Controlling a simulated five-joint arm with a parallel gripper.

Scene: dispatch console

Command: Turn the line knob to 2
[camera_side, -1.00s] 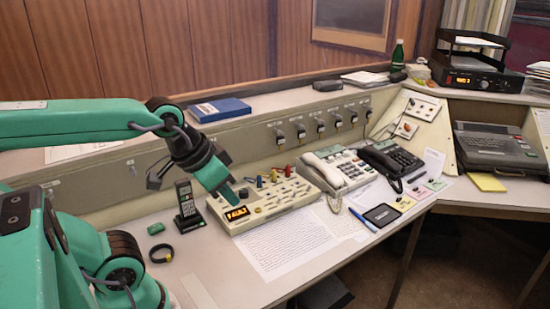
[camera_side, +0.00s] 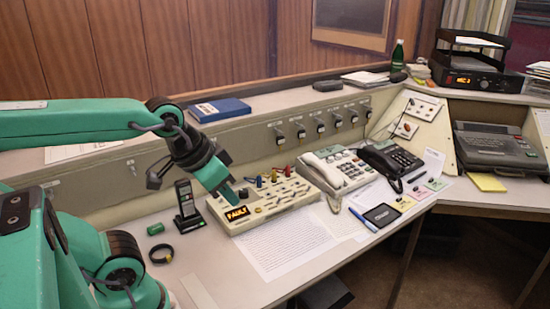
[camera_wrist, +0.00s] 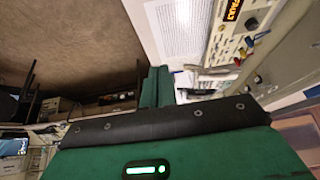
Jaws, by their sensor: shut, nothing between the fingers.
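A beige control box (camera_side: 290,208) with a lit orange display reading "FAULT" (camera_side: 236,213), small switches and coloured levers (camera_side: 274,176) stands on the desk. Several knobs (camera_side: 301,131) sit in a row on the sloped grey panel behind it. I cannot tell which knob is the line knob, nor read its setting. My gripper (camera_side: 231,196) is shut and empty, pointing down over the left end of the box, close to the display. Whether it touches the box is unclear. In the wrist view its green fingers (camera_wrist: 157,87) lie together, with the box (camera_wrist: 222,43) at upper right.
A cordless handset (camera_side: 186,205) stands left of the box, with a green object (camera_side: 155,229) and black ring (camera_side: 161,254) nearby. White (camera_side: 340,166) and black (camera_side: 391,158) telephones stand to the right. A printed sheet (camera_side: 285,243) lies in front.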

